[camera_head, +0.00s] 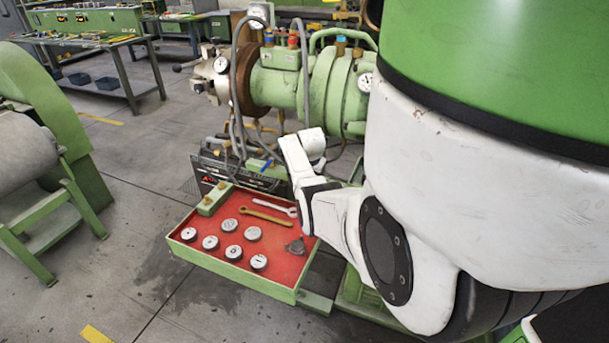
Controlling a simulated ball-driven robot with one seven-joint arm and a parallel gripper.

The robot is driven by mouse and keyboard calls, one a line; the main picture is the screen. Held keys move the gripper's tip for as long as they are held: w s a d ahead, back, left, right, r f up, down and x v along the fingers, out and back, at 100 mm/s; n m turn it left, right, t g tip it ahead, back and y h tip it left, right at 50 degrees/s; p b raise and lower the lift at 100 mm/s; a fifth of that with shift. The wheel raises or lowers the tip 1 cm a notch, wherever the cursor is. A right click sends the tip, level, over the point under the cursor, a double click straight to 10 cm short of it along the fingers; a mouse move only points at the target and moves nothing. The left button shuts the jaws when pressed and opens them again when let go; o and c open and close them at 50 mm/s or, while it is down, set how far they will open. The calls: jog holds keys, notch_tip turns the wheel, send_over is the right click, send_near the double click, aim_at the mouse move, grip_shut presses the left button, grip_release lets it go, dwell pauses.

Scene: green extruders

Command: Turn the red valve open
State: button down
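A small red fitting (292,40) sits on top of the green extruder (320,82), beside a blue one. It is the only small red part I can pick out there, and I cannot tell whether it is the red valve or how far it is turned. My white arm (325,205) reaches up from the lower right, over the right side of the red-lined tray. Its far visible part is a white link (311,143) in front of the extruder's lower pipes, apart from the red fitting in the picture. No gripper fingers can be made out.
A red-lined green tray (238,280) holds several round metal pieces and two wrenches. Grey hoses (237,85) and gauges crowd the extruder. A green machine with a roller (22,160) stands left, and a workbench (95,42) at the back left. The floor between is clear.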

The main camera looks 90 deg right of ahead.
dwell(0.4)
jog(key=c, duration=1.1)
grip_release()
jog(key=shift+r, duration=0.15)
jog(key=p+v, duration=0.1)
jog(key=v, duration=0.9)
jog(key=shift+a+r, duration=0.2)
